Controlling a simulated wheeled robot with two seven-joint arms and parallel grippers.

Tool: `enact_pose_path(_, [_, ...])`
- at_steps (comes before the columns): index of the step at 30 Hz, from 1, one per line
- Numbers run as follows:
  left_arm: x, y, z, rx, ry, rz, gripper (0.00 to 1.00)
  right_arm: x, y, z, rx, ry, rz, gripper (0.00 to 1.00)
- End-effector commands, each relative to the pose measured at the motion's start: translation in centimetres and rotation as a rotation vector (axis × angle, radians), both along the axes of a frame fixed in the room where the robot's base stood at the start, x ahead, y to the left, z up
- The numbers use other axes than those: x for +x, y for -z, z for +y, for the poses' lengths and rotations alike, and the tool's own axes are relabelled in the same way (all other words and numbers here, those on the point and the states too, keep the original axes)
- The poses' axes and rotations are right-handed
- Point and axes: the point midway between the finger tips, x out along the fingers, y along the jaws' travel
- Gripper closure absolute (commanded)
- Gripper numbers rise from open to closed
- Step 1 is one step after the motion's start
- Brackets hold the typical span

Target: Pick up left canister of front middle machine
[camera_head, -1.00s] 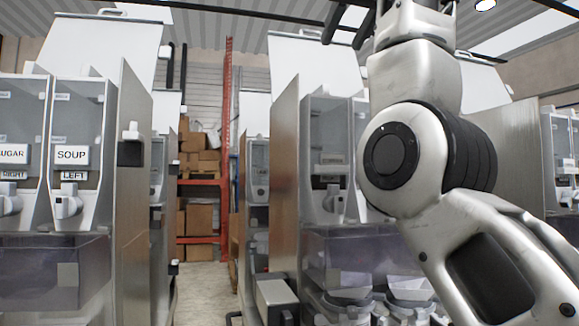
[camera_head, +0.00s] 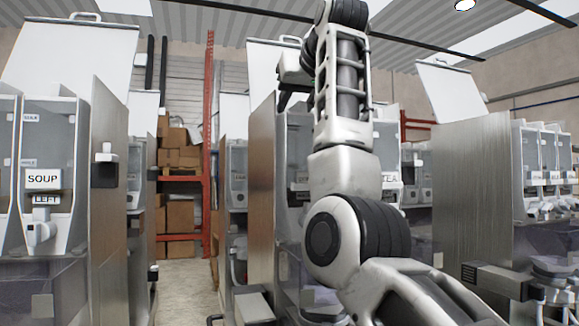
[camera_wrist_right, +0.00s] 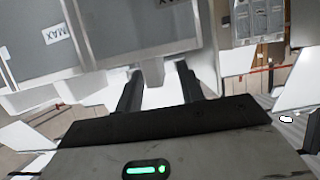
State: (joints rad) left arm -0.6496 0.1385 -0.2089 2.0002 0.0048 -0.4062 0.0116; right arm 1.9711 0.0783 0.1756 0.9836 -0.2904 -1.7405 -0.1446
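The front middle machine stands behind my right arm in the head view; its silver side panel (camera_head: 262,190) shows. Its left canister (camera_head: 297,150) is grey and see-through, mostly hidden by my arm, its label unreadable. The canister beside it is labelled TEA (camera_head: 391,180). My right gripper (camera_head: 285,98) is raised at the top of the left canister. In the right wrist view its two dark fingers (camera_wrist_right: 160,88) are apart. A grey tab (camera_wrist_right: 152,72) shows at the gap between them, below a clear canister wall marked MAX (camera_wrist_right: 57,33). My left gripper is out of view.
At left stands a machine with a canister labelled SOUP (camera_head: 43,180) and LEFT. Another machine with a tall metal side panel (camera_head: 470,195) stands at right. A red shelf rack (camera_head: 207,150) with boxes is behind the aisle.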

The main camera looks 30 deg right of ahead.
Motion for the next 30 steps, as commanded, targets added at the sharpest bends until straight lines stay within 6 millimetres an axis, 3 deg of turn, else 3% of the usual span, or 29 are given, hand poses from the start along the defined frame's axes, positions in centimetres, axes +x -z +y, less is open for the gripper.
enact_pose_path(3, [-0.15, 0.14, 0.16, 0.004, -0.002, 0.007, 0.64, 0.94, 0.36, -0.24, 0.0, 0.0, 0.001, 0.62])
enact_pose_path(10, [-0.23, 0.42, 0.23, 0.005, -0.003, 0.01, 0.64, 1.07, 0.51, -0.27, 0.0, 0.0, 0.0, 0.62])
enact_pose_path(15, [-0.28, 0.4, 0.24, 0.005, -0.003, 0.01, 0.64, 1.04, 0.5, -0.26, -0.001, 0.0, 0.0, 1.0])
enact_pose_path(30, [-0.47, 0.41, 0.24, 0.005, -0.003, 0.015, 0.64, 1.01, 0.47, -0.23, -0.001, 0.0, -0.001, 1.0])
